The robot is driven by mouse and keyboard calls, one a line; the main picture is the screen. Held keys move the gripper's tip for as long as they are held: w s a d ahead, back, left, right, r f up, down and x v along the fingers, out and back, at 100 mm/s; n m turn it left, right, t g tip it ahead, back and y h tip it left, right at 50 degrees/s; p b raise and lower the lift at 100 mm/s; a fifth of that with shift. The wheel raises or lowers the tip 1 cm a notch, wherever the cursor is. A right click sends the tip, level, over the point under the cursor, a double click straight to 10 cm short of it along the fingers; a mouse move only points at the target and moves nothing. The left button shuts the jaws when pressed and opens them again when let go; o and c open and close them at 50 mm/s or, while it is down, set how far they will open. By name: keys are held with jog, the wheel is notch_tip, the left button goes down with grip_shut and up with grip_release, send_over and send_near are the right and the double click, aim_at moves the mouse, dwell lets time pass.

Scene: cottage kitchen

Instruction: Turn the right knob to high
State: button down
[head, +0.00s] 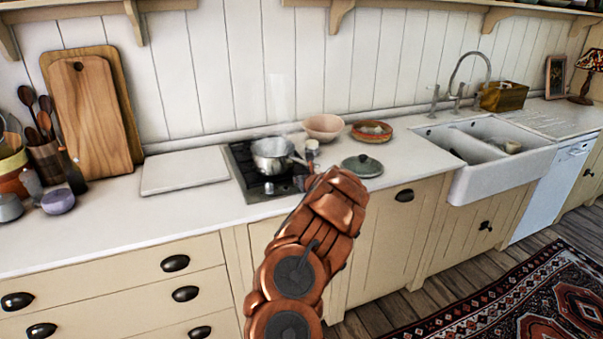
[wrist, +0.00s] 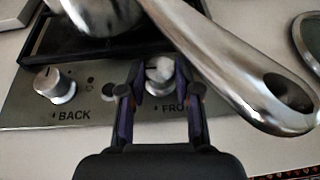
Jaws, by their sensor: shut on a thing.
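The right knob (wrist: 159,74), a silver knob above a label that begins "FRO", sits between the fingertips of my gripper (wrist: 158,92) in the wrist view. My gripper is shut on it, with one finger on each side. The left knob (wrist: 54,85), labelled "BACK", stands free on the metal hob panel (wrist: 30,112).
A steaming saucepan (head: 272,156) stands on the hob. Its handle (wrist: 235,72) passes close to the right of my gripper. A pot lid (head: 362,166), a pink bowl (head: 324,127) and a patterned dish (head: 372,131) are to the right. A white board (head: 185,172) lies left.

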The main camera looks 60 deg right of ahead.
jog(key=shift+n+t+y+p, duration=0.3)
jog(key=shift+n+p, duration=0.1)
jog(key=shift+p, duration=0.35)
jog(key=c, duration=0.8)
grip_release()
jog(key=shift+s+r, duration=0.1)
